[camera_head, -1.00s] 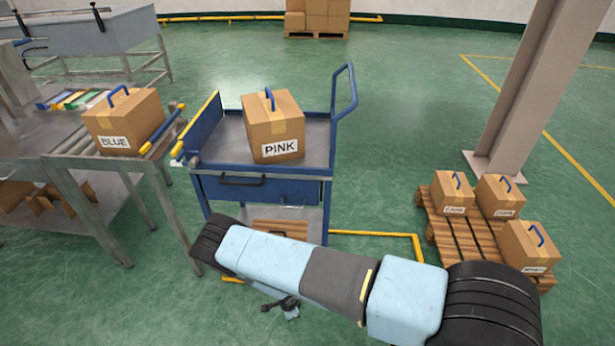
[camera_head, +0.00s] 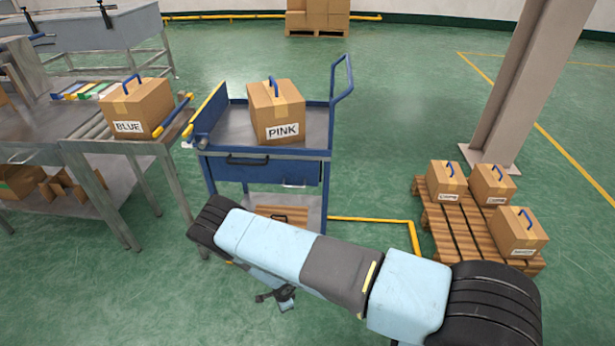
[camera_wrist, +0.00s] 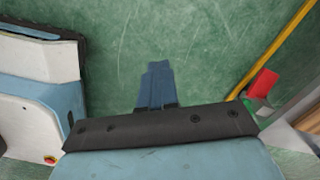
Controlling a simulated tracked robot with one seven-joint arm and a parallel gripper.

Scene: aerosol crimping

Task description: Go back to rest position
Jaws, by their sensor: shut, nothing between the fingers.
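My gripper (camera_wrist: 155,72) shows in the wrist view with its blue fingers together and nothing between them, above bare green floor. In the head view the gripper (camera_head: 277,297) is a small dark shape below my arm, partly hidden by it, in front of the blue cart (camera_head: 262,167) and apart from it. The arm lies folded across the lower front of that view. A box labelled PINK (camera_head: 277,110) stands upright on the cart's top. A box labelled BLUE (camera_head: 140,108) stands on the metal conveyor table (camera_head: 85,150) at the left.
A wooden pallet (camera_head: 452,240) with several small handled boxes lies at the right, near a grey column (camera_head: 515,90). A yellow floor rail (camera_head: 370,219) runs between cart and pallet. In the wrist view, a red object (camera_wrist: 263,84) shows at the right. Open floor lies behind the cart.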

